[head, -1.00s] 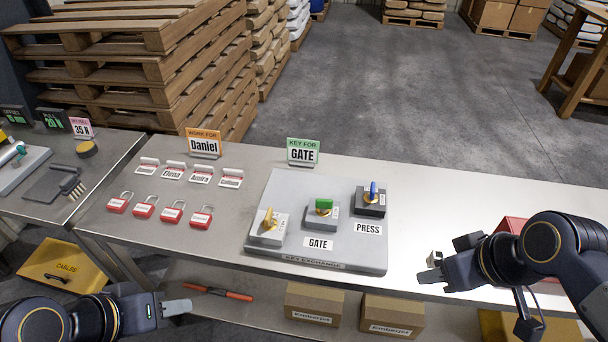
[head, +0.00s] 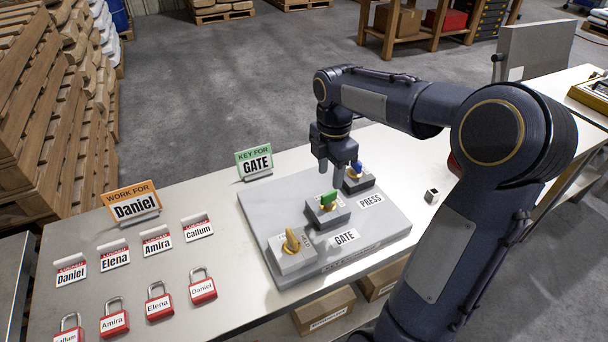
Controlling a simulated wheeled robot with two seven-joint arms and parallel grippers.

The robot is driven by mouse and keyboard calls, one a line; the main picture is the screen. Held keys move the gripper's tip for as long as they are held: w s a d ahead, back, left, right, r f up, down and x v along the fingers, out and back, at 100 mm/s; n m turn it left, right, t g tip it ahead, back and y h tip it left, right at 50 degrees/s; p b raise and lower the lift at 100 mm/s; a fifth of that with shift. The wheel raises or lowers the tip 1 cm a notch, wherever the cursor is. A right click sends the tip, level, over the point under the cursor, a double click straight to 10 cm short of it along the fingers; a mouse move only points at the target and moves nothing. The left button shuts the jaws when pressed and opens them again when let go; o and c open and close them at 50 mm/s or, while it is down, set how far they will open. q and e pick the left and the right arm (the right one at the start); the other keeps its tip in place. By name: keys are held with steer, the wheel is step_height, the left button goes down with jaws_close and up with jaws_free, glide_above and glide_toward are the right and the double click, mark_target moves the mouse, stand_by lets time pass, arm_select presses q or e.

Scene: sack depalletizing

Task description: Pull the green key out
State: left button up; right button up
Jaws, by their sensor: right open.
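The green key (head: 328,199) stands in the middle lock block (head: 328,214) of the grey key exchange board (head: 385,240), behind the GATE label (head: 345,237). A yellow key (head: 291,241) is in the block to its left, and a blue key (head: 356,168) is in the block behind the PRESS label (head: 371,201). My right gripper (head: 331,178) points down just above and behind the green key, its fingers apart. It seems to hold nothing; whether it touches the key I cannot tell. My left gripper is out of view.
A green "KEY FOR GATE" sign (head: 254,161) and an orange "WORK FOR Daniel" sign (head: 133,204) stand behind. Red padlocks (head: 202,287) and name tags (head: 198,228) lie left. A small metal block (head: 431,196) sits right of the board.

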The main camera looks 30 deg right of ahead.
mark_target(329, 193)
steer(key=shift+f, duration=0.3)
step_height(329, 193, down, 7)
steer(key=shift+d+f, duration=0.1)
steer(key=shift+f, duration=0.05)
jaws_close()
stand_by(0.4)
steer(key=shift+r+p, duration=2.3)
steer(key=shift+r, duration=0.5)
